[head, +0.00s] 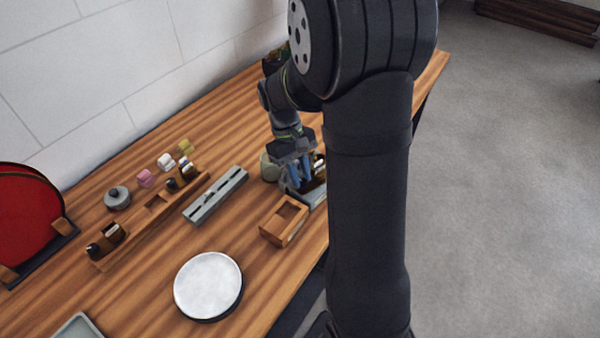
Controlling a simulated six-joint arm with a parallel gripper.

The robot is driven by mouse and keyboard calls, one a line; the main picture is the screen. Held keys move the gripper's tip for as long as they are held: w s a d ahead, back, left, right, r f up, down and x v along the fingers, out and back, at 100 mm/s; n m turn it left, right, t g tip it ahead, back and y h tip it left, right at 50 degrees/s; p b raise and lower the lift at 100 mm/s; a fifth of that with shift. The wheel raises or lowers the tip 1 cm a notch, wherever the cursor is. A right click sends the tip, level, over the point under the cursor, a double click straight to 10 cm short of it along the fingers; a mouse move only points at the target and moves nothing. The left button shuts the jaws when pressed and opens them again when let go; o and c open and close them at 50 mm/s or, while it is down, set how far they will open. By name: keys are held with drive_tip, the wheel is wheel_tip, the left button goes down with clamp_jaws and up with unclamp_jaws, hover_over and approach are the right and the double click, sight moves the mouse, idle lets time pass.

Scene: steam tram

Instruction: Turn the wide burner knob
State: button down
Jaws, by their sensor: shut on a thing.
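My gripper (300,178) reaches down at the right part of the table, with its blue fingers at a small grey unit (316,196) near the front edge. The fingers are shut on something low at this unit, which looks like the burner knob. The knob itself is hidden by the fingers, so its width and angle cannot be told. Small dark and white parts show on the unit just right of the fingers. My arm covers the area to the right of it.
A wooden box (273,231) stands close in front of the unit, and a pale rounded object (269,168) just behind-left. A grey slotted bar (204,202), a wooden rack (133,233) and a round white-topped disc (184,304) lie left. Bare wood lies between them.

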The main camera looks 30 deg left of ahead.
drive_tip(key=shift+w+m+g, duration=0.1)
drive_tip(key=shift+m+g, duration=0.2)
drive_tip(key=shift+m, duration=0.6)
drive_tip(key=c, duration=1.5)
unclamp_jaws()
drive_tip(key=v, duration=1.7)
drive_tip(key=shift+d+r, duration=0.1)
drive_tip(key=shift+r, duration=0.15)
drive_tip(key=shift+f, duration=0.1)
drive_tip(key=x, duration=1.7)
drive_tip(key=shift+f, duration=0.2)
